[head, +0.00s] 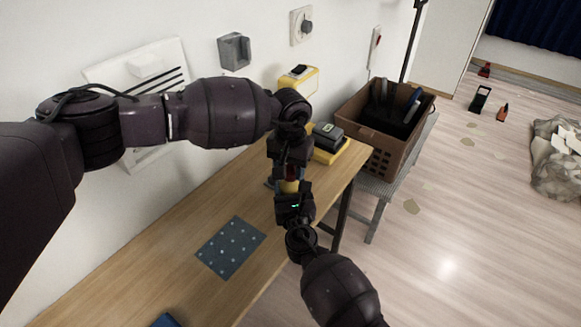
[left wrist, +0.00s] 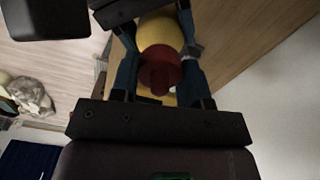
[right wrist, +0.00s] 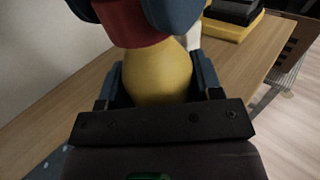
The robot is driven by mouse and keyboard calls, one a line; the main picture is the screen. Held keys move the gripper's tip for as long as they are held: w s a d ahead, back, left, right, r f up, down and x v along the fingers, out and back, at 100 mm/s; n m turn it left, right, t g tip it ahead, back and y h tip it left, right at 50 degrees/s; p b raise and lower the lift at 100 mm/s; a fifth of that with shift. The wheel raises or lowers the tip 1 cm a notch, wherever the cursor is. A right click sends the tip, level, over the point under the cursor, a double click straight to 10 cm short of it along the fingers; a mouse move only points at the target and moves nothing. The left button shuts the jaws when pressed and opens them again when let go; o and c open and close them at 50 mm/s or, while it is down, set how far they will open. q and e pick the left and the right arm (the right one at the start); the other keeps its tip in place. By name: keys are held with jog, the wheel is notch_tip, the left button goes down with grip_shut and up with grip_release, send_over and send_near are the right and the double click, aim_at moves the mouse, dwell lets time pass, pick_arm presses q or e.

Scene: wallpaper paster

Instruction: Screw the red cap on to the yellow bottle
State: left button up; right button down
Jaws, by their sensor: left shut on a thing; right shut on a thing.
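Cap and bottle look touching in the right wrist view. I cannot tell whether the threads are engaged.
The wooden table (head: 150,265) carries a dark dotted mat (head: 231,248). A yellow-and-black tool (head: 330,142) lies at its far end. A brown crate (head: 385,125) stands beyond the table on a grey stand. The near table is mostly clear, with a blue item (head: 165,321) at the edge.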

pick_arm(q)
jog(key=m, duration=0.4)
jog(key=shift+m, duration=0.4)
jog(key=o, duration=0.9)
jog(key=shift+r, duration=2.3)
jog(key=shift+c, duration=0.4)
